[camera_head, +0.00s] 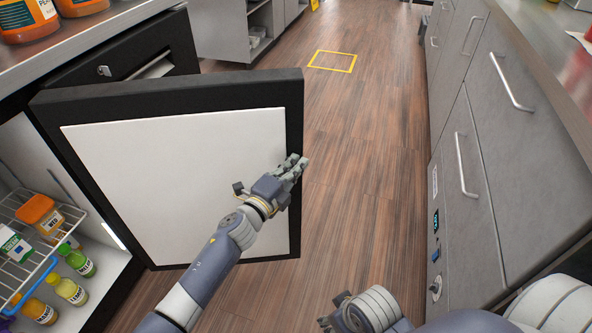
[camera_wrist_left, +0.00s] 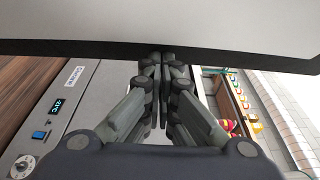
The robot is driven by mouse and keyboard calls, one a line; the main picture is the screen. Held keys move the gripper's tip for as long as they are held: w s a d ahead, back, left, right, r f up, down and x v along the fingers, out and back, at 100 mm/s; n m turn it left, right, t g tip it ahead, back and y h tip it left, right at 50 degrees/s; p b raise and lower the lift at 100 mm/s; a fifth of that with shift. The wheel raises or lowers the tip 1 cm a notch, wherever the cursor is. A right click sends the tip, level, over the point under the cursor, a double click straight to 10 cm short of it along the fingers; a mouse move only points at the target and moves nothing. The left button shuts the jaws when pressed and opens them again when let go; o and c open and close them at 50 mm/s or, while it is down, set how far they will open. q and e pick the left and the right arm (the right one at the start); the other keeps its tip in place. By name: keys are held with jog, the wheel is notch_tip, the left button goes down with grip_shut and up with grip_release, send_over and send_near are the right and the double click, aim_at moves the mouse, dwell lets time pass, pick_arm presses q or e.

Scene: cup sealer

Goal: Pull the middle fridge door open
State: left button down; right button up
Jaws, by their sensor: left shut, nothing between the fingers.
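A fridge door (camera_head: 180,160) with a white inner panel and a thick black frame stands wide open on the left, swung out over the floor. I cannot tell from these views alone that it is the middle one. My left gripper (camera_head: 297,165) is shut and empty at the inner side of the door, by its free edge. In the left wrist view the closed fingers (camera_wrist_left: 161,62) reach up to the door's black edge (camera_wrist_left: 110,47). My right gripper (camera_head: 336,311) shows partly at the bottom; its fingers are unclear.
The open fridge holds a wire rack (camera_head: 20,250) with several bottles and jars. Another black front with a handle (camera_head: 155,66) is closed beyond the door. Grey cabinets (camera_head: 480,130) line the right. The wooden floor between is clear, with a yellow square (camera_head: 333,61).

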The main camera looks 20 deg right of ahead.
pick_arm(q)
jog(key=shift+w, duration=0.1)
dwell(0.5)
jog(key=v, duration=1.2)
